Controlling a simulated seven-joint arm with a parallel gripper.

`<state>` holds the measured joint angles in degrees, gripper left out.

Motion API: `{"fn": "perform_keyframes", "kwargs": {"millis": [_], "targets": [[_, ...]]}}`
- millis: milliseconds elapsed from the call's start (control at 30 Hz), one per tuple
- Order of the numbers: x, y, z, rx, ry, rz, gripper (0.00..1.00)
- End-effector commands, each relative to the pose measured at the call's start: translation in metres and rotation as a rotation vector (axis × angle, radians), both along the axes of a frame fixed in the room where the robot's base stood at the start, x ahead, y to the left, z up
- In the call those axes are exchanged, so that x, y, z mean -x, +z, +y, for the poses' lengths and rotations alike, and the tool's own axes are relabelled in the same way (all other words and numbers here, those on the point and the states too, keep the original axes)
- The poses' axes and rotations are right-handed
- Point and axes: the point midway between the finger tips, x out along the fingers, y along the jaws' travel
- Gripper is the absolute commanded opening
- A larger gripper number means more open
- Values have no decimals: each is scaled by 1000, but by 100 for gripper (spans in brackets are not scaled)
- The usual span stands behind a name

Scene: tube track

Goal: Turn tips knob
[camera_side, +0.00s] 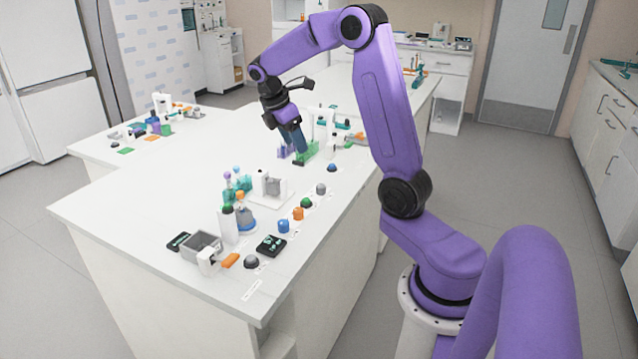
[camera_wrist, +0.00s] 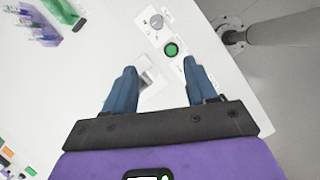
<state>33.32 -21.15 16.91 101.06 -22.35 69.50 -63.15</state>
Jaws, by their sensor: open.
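My gripper (camera_wrist: 160,64) is open and empty, its two blue fingers apart. In the wrist view, a round grey knob (camera_wrist: 157,21) with a pointer sits on a white plate beyond the fingertips. A round green button (camera_wrist: 170,49) lies closer, between the fingertips in the picture. I cannot read any label, so I cannot tell whether the grey knob is the tips knob. In the side view, my gripper (camera_side: 296,148) points down over the counter, close to a green rack (camera_side: 308,152). The surface right under the fingertips is partly hidden there.
Purple and green racks (camera_wrist: 62,12) stand at the wrist view's upper left. A grey post (camera_wrist: 232,36) stands past the counter edge. In the side view, several coloured knobs, including an orange one (camera_side: 298,214), line the counter's near edge.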

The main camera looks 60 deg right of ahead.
Motion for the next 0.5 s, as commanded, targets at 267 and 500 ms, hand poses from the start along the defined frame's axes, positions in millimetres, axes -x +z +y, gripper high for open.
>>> {"fn": "perform_keyframes", "kwargs": {"millis": [267,500], "targets": [[3,-7,-21,6,-8,25,56],[11,-41,-32,4,-8,27,56]]}}
